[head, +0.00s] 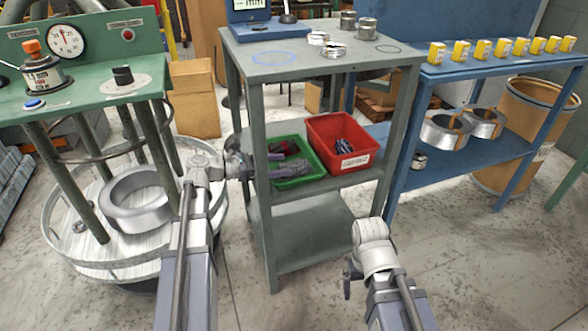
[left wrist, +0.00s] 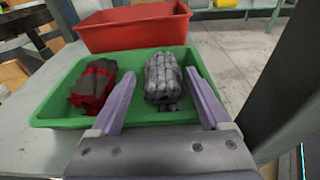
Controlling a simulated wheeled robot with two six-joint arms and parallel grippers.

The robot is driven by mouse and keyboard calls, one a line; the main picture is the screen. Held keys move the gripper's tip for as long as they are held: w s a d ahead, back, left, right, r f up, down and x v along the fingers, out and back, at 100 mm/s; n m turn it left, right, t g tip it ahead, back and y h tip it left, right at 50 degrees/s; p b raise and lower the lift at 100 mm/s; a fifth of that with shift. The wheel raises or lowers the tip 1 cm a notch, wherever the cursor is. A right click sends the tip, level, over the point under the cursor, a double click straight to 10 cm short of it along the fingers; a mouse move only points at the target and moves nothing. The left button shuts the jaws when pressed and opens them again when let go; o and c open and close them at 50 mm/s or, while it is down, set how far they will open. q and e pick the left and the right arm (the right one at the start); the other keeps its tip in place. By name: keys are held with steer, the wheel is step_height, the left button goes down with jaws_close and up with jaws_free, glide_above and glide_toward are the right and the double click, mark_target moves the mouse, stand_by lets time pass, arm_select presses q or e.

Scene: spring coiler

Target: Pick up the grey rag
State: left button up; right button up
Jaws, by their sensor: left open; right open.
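The grey rag (left wrist: 162,82) lies bunched in the green bin (left wrist: 52,108), on its right side in the left wrist view. My left gripper (left wrist: 161,76) is open, with one finger on each side of the rag in that view; I cannot tell whether they touch it. In the head view my left gripper (head: 284,170) reaches into the green bin (head: 312,158) from the left and partly hides the rag. My right gripper (head: 350,280) is open and empty, low in front of the shelf, its fingers hardly visible.
A dark and red rag (left wrist: 92,88) shares the green bin. A red bin (head: 357,128) with small parts stands right beside it on the middle shelf (head: 345,190). The cart's top and posts frame the bins. A round tray stand (head: 60,255) is at left, a blue bench (head: 470,150) at right.

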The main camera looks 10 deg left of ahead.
mark_target(291, 161)
arm_select(q)
steer(key=x, duration=0.1)
steer(key=b+x, duration=0.1)
steer(key=x, duration=0.2)
steer(key=shift+w+d+f, duration=0.1)
steer(key=shift+d+f, duration=0.25)
steer(key=shift+f, duration=0.05)
steer(key=c, duration=1.1)
steer(key=shift+r, duration=0.15)
step_height(291, 161, up, 3)
steer(key=p, duration=0.3)
steer(key=shift+r, duration=0.2)
steer(key=shift+s+a+r+p, duration=0.1)
steer(key=shift+s+a+p, duration=0.15)
steer(key=shift+a+p, duration=0.1)
steer(key=f+v, duration=0.3)
steer(key=v, duration=1.4)
steer(key=shift+s+a+f, duration=0.2)
steer(key=shift+a+f, duration=0.1)
steer(key=shift+f, duration=0.1)
steer(key=shift+s, duration=0.1)
